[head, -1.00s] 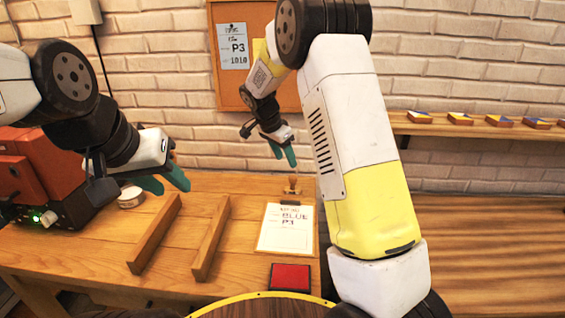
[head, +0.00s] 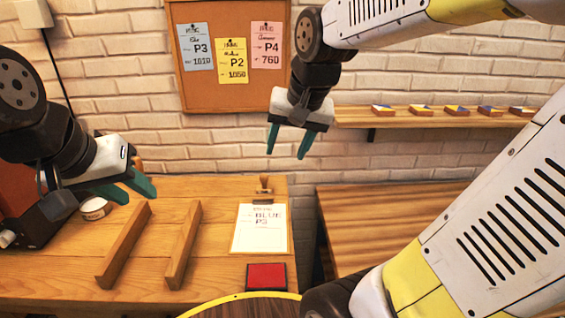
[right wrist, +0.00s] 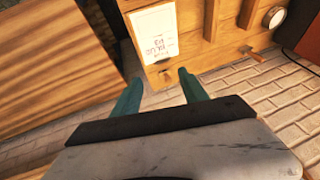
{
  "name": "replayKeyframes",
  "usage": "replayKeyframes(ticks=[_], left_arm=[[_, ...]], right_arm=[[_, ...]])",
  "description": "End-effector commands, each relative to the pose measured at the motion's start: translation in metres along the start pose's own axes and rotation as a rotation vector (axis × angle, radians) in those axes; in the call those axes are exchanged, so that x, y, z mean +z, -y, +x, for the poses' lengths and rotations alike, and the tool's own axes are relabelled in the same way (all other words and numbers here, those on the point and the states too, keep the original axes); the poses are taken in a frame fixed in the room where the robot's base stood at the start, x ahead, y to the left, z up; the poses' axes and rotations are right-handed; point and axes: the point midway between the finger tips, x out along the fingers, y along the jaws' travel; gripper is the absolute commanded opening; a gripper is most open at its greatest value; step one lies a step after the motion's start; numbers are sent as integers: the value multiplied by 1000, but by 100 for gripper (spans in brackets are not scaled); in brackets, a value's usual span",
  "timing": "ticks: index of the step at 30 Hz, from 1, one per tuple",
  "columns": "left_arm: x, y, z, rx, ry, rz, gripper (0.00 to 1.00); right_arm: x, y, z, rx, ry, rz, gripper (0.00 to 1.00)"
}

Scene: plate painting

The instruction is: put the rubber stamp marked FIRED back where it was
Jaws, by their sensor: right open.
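A small wooden stamp-like piece with a dark base (head: 264,188) stands at the far end of the sheet reading BLUE P3 (head: 260,232). No marking on it can be read. It also shows in the right wrist view (right wrist: 164,76), beyond and between the fingertips. My right gripper (head: 287,153) is open and empty, in the air in front of the wall; its fingers also show in the right wrist view (right wrist: 160,82). My left gripper (head: 128,190) hangs above the left part of the table, its fingers apart with nothing seen between them.
A red pad (head: 266,277) lies near the table's front edge. Two wooden rails (head: 123,246) stand left of the sheet, with a white round container (head: 94,208) beyond. A corkboard (head: 235,98) holds three cards. A shelf (head: 420,117) carries several small tiles. The right-hand bench (head: 385,215) looks clear.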

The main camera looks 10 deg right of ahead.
Motion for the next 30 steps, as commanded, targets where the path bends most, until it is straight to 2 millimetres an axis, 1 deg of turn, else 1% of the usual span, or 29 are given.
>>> replayKeyframes(ticks=[1,3,6,10,15,29,30], left_arm=[[0,0,0,0,0,0,36],[0,0,0,0,0,0,36],[0,0,0,0,0,0,36],[0,0,0,0,0,0,36],[0,0,0,0,0,0,36],[0,0,0,0,0,0,36],[0,0,0,0,0,0,36]], right_arm=[[16,-4,-10,-21,-24,-42,51],[35,-7,-18,-44,-50,-111,51],[56,-9,-25,-65,-85,-192,51],[74,-11,-28,-77,-111,-260,51],[80,-12,-29,-80,-121,-288,51],[79,-11,-29,-80,-121,-286,51],[79,-11,-29,-80,-121,-286,43]])
